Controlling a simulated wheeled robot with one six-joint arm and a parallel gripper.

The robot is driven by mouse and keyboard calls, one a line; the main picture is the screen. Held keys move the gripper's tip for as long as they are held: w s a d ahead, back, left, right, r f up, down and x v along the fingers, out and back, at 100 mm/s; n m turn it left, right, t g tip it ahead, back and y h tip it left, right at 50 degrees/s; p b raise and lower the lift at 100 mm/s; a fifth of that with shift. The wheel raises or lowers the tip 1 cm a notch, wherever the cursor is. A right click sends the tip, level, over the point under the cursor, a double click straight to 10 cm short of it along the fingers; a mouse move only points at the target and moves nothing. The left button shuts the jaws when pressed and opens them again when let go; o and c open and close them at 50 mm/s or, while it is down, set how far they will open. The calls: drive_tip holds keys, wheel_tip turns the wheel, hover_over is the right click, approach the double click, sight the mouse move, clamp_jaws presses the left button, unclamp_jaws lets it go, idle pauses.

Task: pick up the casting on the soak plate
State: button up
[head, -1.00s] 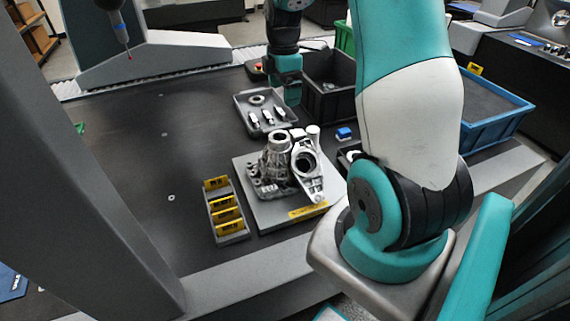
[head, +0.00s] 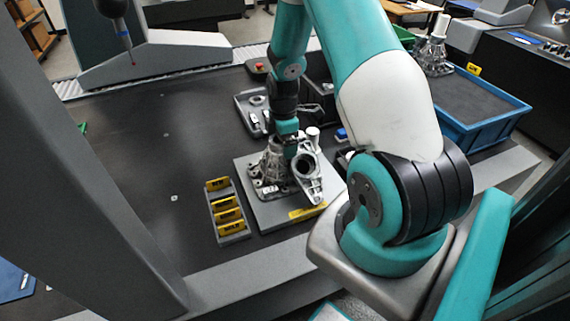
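The soak plate (head: 262,211) is a light grey square slab with a yellow label on its front edge. The casting (head: 268,172), a ribbed silver-grey metal housing with a flanged foot, stands upright on it. A second silver part (head: 309,178) with a round opening is right beside it, and I cannot tell whether the two are joined. My gripper (head: 287,147) points down at the top of the casting, overlapping its upper part. The fingers are too small and hidden to show whether they are open or touching it.
A grey rack with yellow blocks (head: 231,227) stands left of the plate. A grey tray of small parts (head: 243,104) and a black bin (head: 318,92) lie behind. A blue tray (head: 488,134) is at right, with another casting (head: 433,55) near its far end.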

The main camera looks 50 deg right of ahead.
drive_tip(key=shift+f, duration=0.15)
drive_tip(key=c, duration=1.6)
